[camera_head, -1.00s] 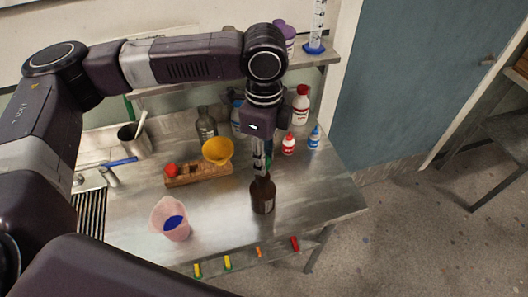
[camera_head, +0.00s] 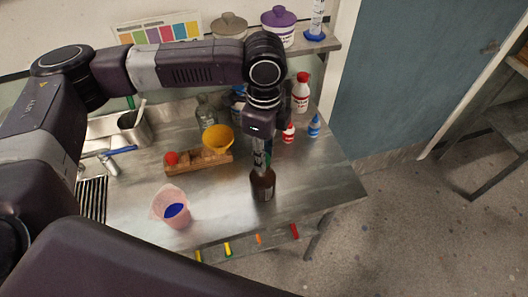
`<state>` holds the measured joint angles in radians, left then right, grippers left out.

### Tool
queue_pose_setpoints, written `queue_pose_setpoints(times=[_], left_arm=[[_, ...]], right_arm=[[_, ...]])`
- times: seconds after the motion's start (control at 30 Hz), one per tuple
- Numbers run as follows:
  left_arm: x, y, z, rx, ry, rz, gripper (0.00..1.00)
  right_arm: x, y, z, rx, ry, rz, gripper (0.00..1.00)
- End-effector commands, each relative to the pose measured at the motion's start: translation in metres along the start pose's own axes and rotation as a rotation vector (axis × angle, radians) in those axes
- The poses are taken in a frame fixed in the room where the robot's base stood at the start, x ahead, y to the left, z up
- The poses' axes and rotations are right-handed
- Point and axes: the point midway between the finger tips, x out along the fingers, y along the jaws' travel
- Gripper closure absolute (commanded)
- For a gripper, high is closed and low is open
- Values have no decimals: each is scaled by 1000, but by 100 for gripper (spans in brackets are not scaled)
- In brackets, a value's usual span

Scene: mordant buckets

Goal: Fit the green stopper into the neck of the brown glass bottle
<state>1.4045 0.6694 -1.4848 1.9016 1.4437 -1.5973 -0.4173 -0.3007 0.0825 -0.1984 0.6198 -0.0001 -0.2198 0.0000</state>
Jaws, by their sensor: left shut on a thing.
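The brown glass bottle (camera_head: 263,186) stands upright on the metal bench, near its front edge. My left gripper (camera_head: 262,160) points down directly over the bottle's neck, with its fingers shut. A small bit of green shows at the fingers, so it is shut on the green stopper, which is mostly hidden by them. The fingers and the neck overlap in this view. I cannot tell whether the stopper touches the neck or is in it. My right gripper is not in view.
A wooden block (camera_head: 208,162) with a red stopper (camera_head: 171,158) and a yellow funnel (camera_head: 218,138) stand behind left. A pink beaker (camera_head: 163,203) with blue contents is at front left. Small red-and-white (camera_head: 289,133) and blue (camera_head: 314,127) bottles stand behind right. The bench right of the bottle is clear.

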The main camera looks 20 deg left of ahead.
Motion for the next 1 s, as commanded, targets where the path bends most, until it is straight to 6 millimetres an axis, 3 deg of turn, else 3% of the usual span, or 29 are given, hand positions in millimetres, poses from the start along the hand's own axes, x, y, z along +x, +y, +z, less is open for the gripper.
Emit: queue_pose_setpoints(times=[0.07,0.1,0.27,0.53,0.67,1.0], left_arm=[[0,0,0,0,0,0,92],[0,0,0,0,0,0,70],[0,0,0,0,0,0,54],[-1,0,0,0,0,0,54],[-11,-1,0,0,1,-2,54],[-80,-1,-1,0,2,-4,54]], right_arm=[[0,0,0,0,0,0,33],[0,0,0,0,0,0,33],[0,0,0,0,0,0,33],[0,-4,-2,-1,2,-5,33],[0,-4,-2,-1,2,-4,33],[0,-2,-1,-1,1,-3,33]])
